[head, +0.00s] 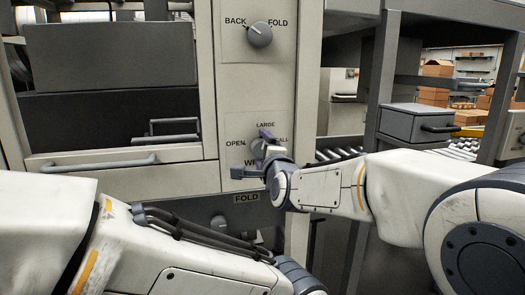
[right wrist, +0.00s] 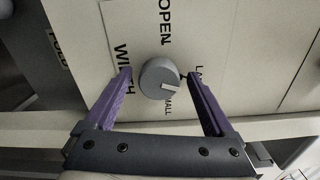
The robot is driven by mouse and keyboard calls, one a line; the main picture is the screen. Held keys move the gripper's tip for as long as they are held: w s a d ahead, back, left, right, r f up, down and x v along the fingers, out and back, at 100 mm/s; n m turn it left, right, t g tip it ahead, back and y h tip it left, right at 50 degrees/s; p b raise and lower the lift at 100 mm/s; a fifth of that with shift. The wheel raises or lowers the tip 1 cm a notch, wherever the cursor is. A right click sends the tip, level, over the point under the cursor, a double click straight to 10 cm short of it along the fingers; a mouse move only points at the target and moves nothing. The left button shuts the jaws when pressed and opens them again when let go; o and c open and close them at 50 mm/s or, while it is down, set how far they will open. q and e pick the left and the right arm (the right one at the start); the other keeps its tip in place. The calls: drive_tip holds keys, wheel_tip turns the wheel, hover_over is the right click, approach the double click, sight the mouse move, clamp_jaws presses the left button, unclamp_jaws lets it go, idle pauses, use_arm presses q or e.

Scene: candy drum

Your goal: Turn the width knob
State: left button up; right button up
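The width knob (right wrist: 158,79) is a round grey knob on a pale panel, seen in the right wrist view. Labels OPEN, LARGE, SMALL and WIDTH surround it. Its white mark points to the LARGE side. My right gripper (right wrist: 159,75) is open, with one purple finger on each side of the knob. Gaps show between the fingers and the knob. In the head view my right gripper (head: 264,150) is in front of the width label plate (head: 228,130) and hides the knob. My left arm comes in at the lower left; its gripper is out of view.
Another grey knob (head: 260,34), labelled BACK and FOLD, is higher on the same panel. A drawer front with a bar handle (head: 98,163) is to the left. A FOLD label (head: 246,198) is below. A roller conveyor (head: 338,154) and grey box (head: 416,122) are to the right.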

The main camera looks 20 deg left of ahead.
drive_tip(key=v, duration=1)
drive_tip(key=shift+s, duration=0.2)
drive_tip(key=shift+d, duration=0.15)
